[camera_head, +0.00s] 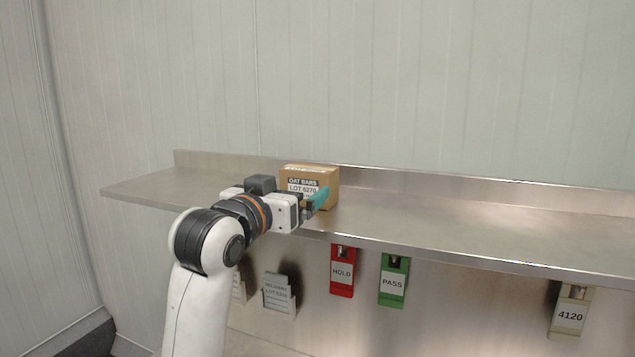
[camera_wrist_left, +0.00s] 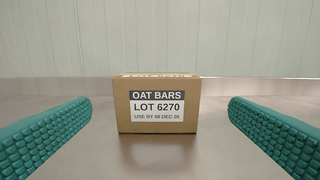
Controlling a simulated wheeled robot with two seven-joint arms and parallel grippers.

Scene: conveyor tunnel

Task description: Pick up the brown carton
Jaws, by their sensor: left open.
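The brown carton (camera_head: 310,174) stands upright on the metal shelf (camera_head: 430,216). Its label reads OAT BARS, LOT 6270. In the left wrist view the carton (camera_wrist_left: 158,88) is centred, with its labelled face towards the camera. My left gripper (camera_head: 314,200) is in front of the carton and hides its lower part in the head view. In the left wrist view its two teal ridged fingers (camera_wrist_left: 160,130) are wide open, one on each side, nearer than the carton and apart from it. Nothing is between them. My right gripper does not show.
A red HOLD holder (camera_head: 342,273), a green PASS holder (camera_head: 393,282) and a beige 4120 holder (camera_head: 570,312) hang below the shelf's front edge. Grey card holders (camera_head: 279,294) are at lower left. A pale panelled wall stands behind. The shelf is clear to the right.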

